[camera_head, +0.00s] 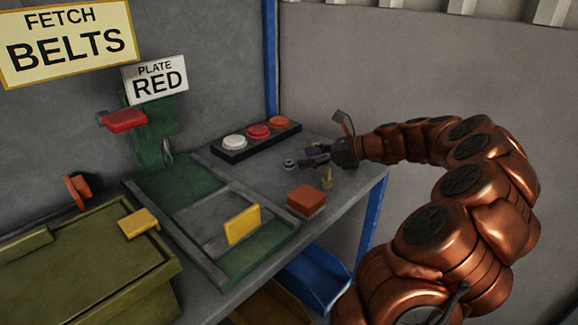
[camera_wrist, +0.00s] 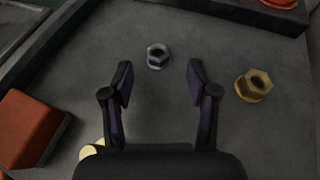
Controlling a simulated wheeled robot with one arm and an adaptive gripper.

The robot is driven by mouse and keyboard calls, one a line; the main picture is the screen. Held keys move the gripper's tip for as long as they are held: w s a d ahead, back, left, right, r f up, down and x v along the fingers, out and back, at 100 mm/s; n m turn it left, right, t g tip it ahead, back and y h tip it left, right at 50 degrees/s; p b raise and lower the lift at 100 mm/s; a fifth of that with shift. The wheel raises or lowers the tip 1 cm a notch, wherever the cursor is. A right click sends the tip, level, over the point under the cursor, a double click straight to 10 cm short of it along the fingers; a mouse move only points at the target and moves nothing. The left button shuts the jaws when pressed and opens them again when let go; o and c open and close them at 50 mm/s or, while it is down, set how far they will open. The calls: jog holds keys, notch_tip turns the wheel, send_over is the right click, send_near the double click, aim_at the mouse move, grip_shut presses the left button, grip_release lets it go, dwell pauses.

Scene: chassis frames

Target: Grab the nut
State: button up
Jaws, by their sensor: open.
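A silver hex nut (camera_wrist: 157,56) with a bluish sheen lies flat on the grey bench in the wrist view. In the head view it is the small ring-shaped nut (camera_head: 289,164) left of my gripper (camera_head: 310,156). In the wrist view my gripper (camera_wrist: 160,80) is open and empty. The silver nut appears just beyond the fingertips, roughly centred between them, not touching either. A brass hex nut (camera_wrist: 254,86) lies to the right of the right finger.
An orange-red block (camera_head: 306,201) and an upright brass piece (camera_head: 327,179) stand near my gripper. A button box (camera_head: 256,141) stands behind. A green-grey frame (camera_head: 195,263) with a yellow tab lies left. The bench's right edge is close to my arm.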

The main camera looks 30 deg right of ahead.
aim_at(291, 161)
jog(key=shift+b+x, duration=0.3)
jog(key=shift+x, duration=2.3)
jog(key=shift+s, duration=0.1)
grip_shut()
